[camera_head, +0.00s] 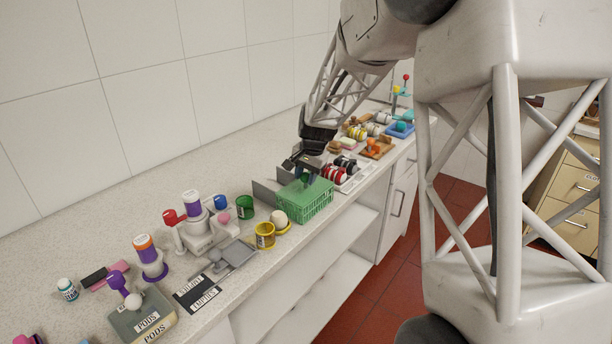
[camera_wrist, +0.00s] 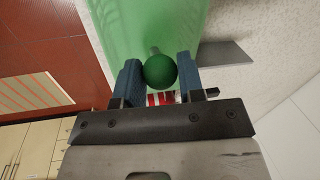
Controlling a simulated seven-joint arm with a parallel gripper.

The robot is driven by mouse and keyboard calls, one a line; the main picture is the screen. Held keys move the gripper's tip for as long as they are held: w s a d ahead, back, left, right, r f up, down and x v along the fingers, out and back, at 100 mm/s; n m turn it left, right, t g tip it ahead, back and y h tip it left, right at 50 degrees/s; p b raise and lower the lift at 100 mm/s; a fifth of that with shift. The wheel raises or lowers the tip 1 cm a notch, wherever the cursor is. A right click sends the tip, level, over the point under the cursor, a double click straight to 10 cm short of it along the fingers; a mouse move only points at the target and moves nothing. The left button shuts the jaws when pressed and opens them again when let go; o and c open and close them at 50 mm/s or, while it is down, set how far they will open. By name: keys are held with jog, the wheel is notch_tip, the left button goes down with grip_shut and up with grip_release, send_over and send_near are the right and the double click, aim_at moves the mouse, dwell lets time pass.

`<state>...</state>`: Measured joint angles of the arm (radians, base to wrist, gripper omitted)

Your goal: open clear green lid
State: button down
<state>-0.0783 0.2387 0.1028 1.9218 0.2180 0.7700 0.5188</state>
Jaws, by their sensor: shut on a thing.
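The clear green lid shows in the wrist view (camera_wrist: 150,22) as a translucent green sheet with a dark green ball knob (camera_wrist: 160,71). My gripper (camera_wrist: 158,75) has its two blue fingers on either side of the knob, shut on it. In the head view a green basket-like box (camera_head: 306,205) stands on the counter, and my gripper (camera_head: 307,178) is right at its top from behind.
A grey upright panel (camera_head: 265,193) stands just left of the box. Red and black rolls (camera_head: 334,174) in a white rack are close on its right. A yellow cup (camera_head: 265,236) and a green cup (camera_head: 245,207) are to the left. The counter's front edge is close to the box.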

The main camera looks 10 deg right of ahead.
jog(key=w+a, duration=0.7)
jog(key=shift+w+a, duration=0.35)
jog(key=c, duration=0.8)
grip_release()
jog(key=shift+o, duration=0.2)
jog(key=shift+r, duration=0.1)
notch_tip(320, 180, up, 7)
jog(key=d, duration=0.1)
jog(key=shift+s+d+r, duration=0.15)
jog(key=shift+s+r, duration=0.05)
jog(key=shift+s, duration=0.2)
jog(key=shift+s, duration=0.1)
